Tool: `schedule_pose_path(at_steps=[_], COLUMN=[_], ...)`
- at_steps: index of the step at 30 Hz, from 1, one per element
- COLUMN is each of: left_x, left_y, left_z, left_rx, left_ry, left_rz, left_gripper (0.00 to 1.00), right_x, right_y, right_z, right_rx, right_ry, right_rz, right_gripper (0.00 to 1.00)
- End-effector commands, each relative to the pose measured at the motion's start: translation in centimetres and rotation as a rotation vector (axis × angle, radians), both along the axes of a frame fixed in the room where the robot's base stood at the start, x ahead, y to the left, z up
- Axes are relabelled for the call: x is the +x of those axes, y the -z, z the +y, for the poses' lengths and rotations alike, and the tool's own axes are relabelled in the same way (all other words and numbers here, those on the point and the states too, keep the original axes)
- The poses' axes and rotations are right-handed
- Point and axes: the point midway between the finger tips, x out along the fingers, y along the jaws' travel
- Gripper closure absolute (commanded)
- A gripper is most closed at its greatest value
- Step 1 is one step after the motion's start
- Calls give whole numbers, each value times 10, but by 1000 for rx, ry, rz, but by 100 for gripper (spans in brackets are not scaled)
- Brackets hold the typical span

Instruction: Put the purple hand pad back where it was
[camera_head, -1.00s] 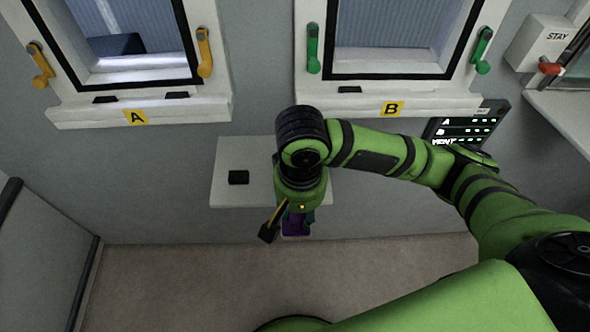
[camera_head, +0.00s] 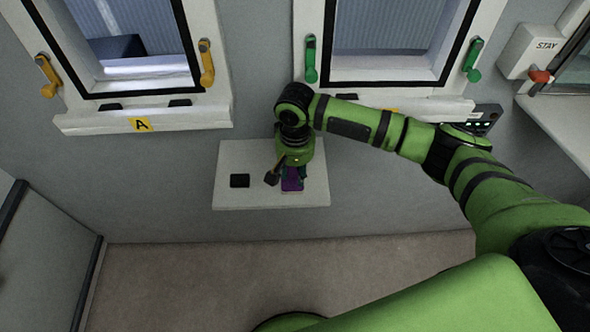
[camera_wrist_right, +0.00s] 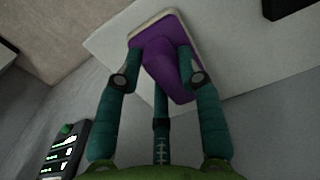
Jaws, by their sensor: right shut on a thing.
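The purple hand pad (camera_head: 292,184) is in my right gripper (camera_head: 293,178), at the front right part of the white shelf (camera_head: 240,197) in the head view. In the right wrist view the pad (camera_wrist_right: 168,55) has a pale edge and a raised purple grip. My right gripper's teal fingers (camera_wrist_right: 159,62) are shut on that grip from both sides. The pad overlaps the shelf in the picture; I cannot tell whether it touches the surface. My left gripper is not in view.
A small black block (camera_head: 240,181) sits on the shelf left of the pad. Window A with yellow handles (camera_head: 207,64) and window B with green handles (camera_head: 311,60) are above. A dark display panel (camera_head: 487,118) is on the wall at right, partly behind my arm.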

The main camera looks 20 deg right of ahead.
Motion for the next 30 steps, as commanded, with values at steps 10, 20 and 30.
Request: schedule_pose_path(at_steps=[10,20,30], left_x=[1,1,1], left_y=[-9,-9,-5], left_z=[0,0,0], left_rx=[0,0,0], left_ry=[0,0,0], left_rz=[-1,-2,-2], left_gripper=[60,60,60], right_x=[4,4,5], right_y=[18,17,-8], right_z=[-1,-1,-1], right_rx=[-1,0,3], right_ry=[0,1,0], right_rz=[-2,-1,-5], right_gripper=[89,39,39])
